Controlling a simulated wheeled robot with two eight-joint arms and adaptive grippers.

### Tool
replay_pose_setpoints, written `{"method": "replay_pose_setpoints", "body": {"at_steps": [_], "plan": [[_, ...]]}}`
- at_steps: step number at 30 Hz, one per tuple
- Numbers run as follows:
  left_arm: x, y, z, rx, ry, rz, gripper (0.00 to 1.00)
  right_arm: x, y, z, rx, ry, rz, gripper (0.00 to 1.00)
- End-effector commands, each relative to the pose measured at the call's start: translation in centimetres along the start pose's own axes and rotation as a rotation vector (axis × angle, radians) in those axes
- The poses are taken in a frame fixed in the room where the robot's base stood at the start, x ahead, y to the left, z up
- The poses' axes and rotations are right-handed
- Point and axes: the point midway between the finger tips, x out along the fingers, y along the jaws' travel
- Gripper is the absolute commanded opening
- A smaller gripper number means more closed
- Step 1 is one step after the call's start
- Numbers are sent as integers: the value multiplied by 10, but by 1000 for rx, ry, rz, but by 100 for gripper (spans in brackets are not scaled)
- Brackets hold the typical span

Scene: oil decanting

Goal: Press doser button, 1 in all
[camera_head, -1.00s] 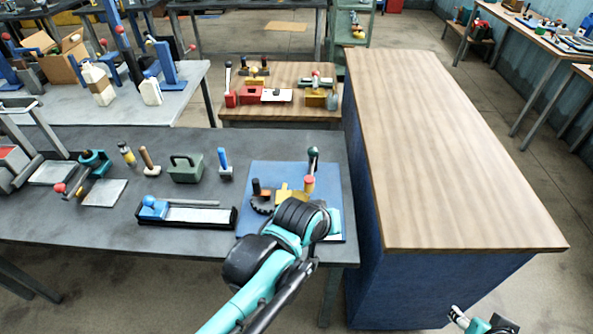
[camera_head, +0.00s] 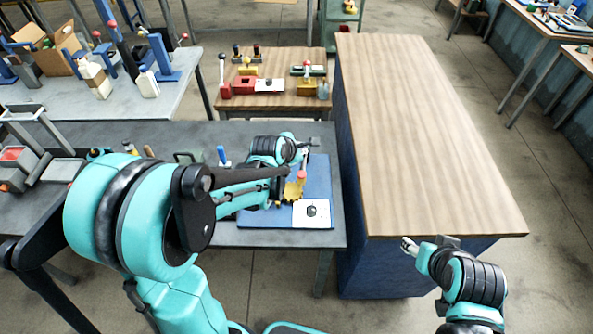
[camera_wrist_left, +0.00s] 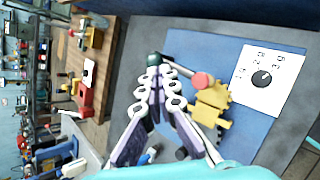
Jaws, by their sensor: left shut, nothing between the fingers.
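The blue board (camera_head: 260,216) on the dark bench carries a yellow bracket (camera_head: 293,191), a red-topped button (camera_head: 301,175) and a white dial plate (camera_head: 325,219) with a black knob (camera_head: 311,210). The wrist view shows the red cap (camera_wrist_left: 203,80), yellow bracket (camera_wrist_left: 211,107), white plate (camera_wrist_left: 285,75) and knob (camera_wrist_left: 262,78). My left gripper (camera_wrist_left: 158,72) is shut and empty, its tips by a dark green lever ball (camera_wrist_left: 155,58), left of the red cap; contact is unclear. In the head view this gripper (camera_head: 305,150) is over the board's far side. My right gripper (camera_head: 408,246) is small, beside the wooden-topped cabinet; its jaws are unclear.
The wooden-topped cabinet (camera_head: 420,130) stands right of the bench (camera_head: 240,236), its top clear. A small wooden table (camera_head: 226,104) with red and yellow devices lies behind. A blue-handled tool (camera_head: 221,155) stands left of the board. My left arm hides much of the bench's left part.

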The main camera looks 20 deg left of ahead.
Motion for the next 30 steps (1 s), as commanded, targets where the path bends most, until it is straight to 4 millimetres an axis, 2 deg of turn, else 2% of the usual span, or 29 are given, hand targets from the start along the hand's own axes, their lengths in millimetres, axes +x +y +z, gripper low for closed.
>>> {"method": "replay_pose_setpoints", "body": {"at_steps": [8, 14, 30], "plan": [[1, -1, -1, 3, 1, 0, 0, 1, 0, 1, 0, 0, 0, 52], [9, -7, -7, 4, 1, 0, 0, 9, 0, 6, 0, 0, 0, 52], [58, -42, -43, 4, 1, 0, 0, 56, 0, 40, 0, 0, 0, 52]]}}
